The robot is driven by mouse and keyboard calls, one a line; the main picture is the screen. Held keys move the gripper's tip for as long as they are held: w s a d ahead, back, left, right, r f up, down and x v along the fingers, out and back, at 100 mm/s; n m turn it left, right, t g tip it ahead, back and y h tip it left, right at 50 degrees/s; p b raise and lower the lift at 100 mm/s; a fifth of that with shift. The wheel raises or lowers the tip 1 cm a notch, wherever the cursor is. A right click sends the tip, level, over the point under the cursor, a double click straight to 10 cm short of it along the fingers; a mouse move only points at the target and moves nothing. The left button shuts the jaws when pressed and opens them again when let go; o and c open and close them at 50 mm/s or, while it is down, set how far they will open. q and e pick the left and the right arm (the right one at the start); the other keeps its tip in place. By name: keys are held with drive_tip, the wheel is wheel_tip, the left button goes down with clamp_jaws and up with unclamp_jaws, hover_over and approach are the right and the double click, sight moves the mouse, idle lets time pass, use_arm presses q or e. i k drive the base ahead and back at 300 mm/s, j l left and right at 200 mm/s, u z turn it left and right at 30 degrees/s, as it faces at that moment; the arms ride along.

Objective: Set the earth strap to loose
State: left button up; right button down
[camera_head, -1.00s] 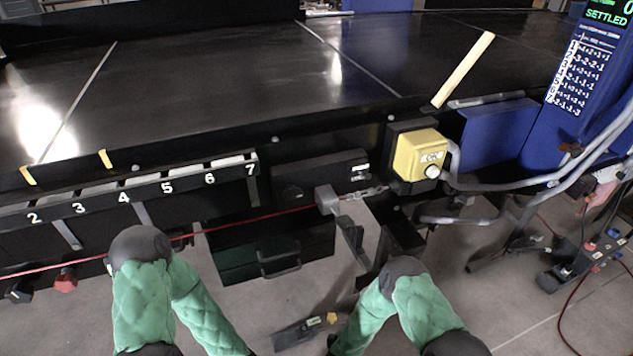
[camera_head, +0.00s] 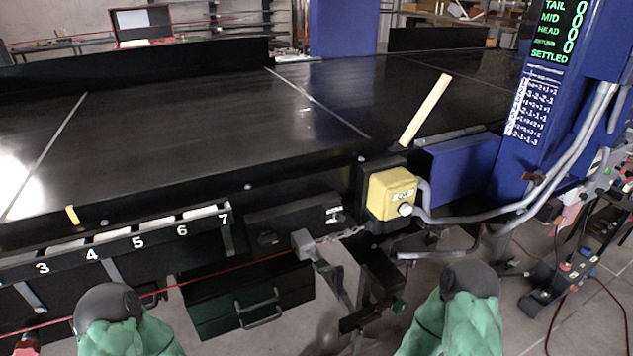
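I cannot pick out the earth strap for sure. A short metal chain-like link (camera_head: 345,233) runs from a grey lever block (camera_head: 303,242) to the mount of a yellow box (camera_head: 391,193) on the conveyor's front side. A small green part (camera_head: 398,305) shows low by the conveyor's dark leg; it is too small to tell what it is. My two green-sleeved arms show at the bottom edge, left and right of the middle. Neither gripper is in view.
The black conveyor belt (camera_head: 190,130) spans the view, with a numbered rail (camera_head: 110,250) along its front left. A red cord (camera_head: 215,271) runs below it. A black drawer box (camera_head: 215,310) hangs underneath. A blue readout column (camera_head: 535,110) stands right, with grey conduits.

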sight(373, 315)
drive_tip(key=l+u, duration=0.3)
drive_tip(key=l, duration=0.35)
drive_tip(key=l+u, duration=0.25)
drive_tip(key=l, duration=0.4)
drive_tip(key=l+u, duration=0.3)
drive_tip(key=l, duration=0.35)
drive_tip(key=k+l+u, duration=0.25)
drive_tip(key=l, duration=0.35)
drive_tip(key=i+l, duration=0.05)
drive_tip(key=i, duration=0.05)
